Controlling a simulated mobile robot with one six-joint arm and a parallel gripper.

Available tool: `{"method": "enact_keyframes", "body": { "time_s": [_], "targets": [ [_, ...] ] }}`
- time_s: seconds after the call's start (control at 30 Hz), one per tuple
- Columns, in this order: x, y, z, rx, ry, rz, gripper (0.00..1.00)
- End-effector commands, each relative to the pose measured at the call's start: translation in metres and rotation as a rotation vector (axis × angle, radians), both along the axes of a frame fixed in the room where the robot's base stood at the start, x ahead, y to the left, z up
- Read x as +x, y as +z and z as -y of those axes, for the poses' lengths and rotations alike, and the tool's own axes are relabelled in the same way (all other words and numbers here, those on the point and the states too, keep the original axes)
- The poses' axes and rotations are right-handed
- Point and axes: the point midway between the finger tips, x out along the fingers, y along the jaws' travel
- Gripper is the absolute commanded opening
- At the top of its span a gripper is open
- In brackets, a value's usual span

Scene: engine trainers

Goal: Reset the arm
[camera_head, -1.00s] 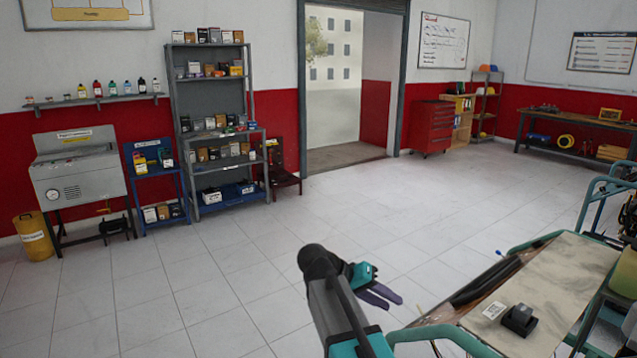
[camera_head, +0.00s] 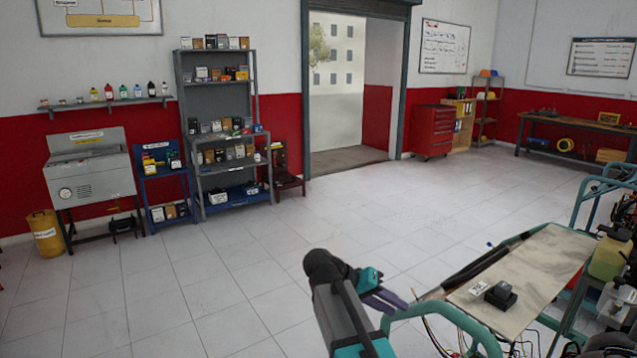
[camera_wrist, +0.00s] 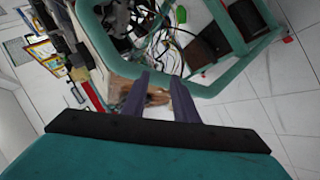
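My gripper (camera_head: 396,304) shows at the lower middle of the head view, at the end of my teal and dark grey arm. It hangs just left of the teal-framed engine trainer (camera_head: 440,310) near its front corner. In the wrist view my gripper (camera_wrist: 158,88) has its two dark purple fingers apart with a gap between them. Nothing is held. Beyond the fingertips in the wrist view are the trainer's teal tubes (camera_wrist: 245,65), loose wires and a brownish part. Whether the fingers touch any of it cannot be told.
A black box (camera_head: 500,295) and a small white label lie on the trainer's top panel. Another trainer stands at the right edge. A grey shelf (camera_head: 225,85), blue stand (camera_head: 163,187), grey washer (camera_head: 90,180) and yellow bin (camera_head: 46,235) line the far wall. The mid-floor is clear.

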Motion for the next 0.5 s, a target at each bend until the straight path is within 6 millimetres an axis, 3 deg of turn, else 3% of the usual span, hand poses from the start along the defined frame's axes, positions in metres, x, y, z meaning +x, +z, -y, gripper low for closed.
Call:
{"method": "enact_keyframes", "body": {
  "time_s": [0.5],
  "targets": [
    [-0.014,-0.057,0.03,-0.023,-0.041,-0.091,0.27]
  ]
}}
